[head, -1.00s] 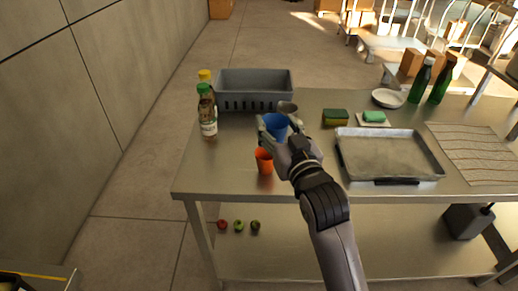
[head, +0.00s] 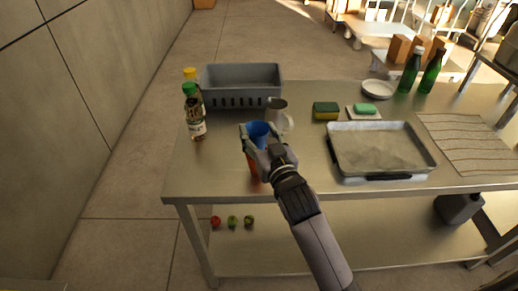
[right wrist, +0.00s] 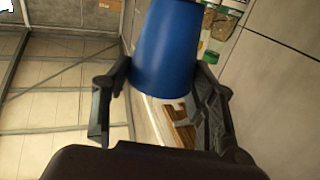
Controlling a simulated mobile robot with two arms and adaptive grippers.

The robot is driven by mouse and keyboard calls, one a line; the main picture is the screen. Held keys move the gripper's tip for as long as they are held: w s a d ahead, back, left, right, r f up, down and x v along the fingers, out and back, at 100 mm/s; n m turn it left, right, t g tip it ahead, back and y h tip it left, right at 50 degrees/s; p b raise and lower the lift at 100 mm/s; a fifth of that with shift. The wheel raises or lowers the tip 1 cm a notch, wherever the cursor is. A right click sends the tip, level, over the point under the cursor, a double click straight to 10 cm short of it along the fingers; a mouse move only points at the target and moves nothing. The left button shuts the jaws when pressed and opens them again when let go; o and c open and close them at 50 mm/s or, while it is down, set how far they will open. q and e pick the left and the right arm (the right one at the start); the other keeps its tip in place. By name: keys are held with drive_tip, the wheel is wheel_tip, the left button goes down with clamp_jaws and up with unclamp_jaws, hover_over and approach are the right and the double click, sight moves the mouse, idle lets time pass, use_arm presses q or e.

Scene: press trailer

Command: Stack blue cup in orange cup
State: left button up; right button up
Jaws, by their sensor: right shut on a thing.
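The blue cup (head: 259,129) is held in my right gripper (head: 258,143) above the steel table's near left part. In the right wrist view the blue cup (right wrist: 168,50) fills the space between the two dark fingers of the gripper (right wrist: 160,100). The orange cup (head: 253,169) stands on the table just below the gripper and is partly hidden by it. I cannot tell whether the blue cup's base is inside the orange cup or above it. The orange cup cannot be made out in the right wrist view. My left gripper is not in view.
A grey mug (head: 277,110) stands just behind the held cup. A grey crate (head: 242,84) and a green-capped bottle (head: 194,113) are at the back left. A sponge (head: 326,110) and a metal tray (head: 380,172) lie to the right. The table's front edge is close.

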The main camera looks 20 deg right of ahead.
sight(260, 150)
drive_tip(key=shift+f, duration=0.75)
wheel_tip(260, 150, down, 4)
drive_tip(key=shift+r, duration=0.15)
drive_tip(key=shift+f, duration=0.2)
drive_tip(key=o, duration=1)
drive_tip(key=shift+o, duration=0.2)
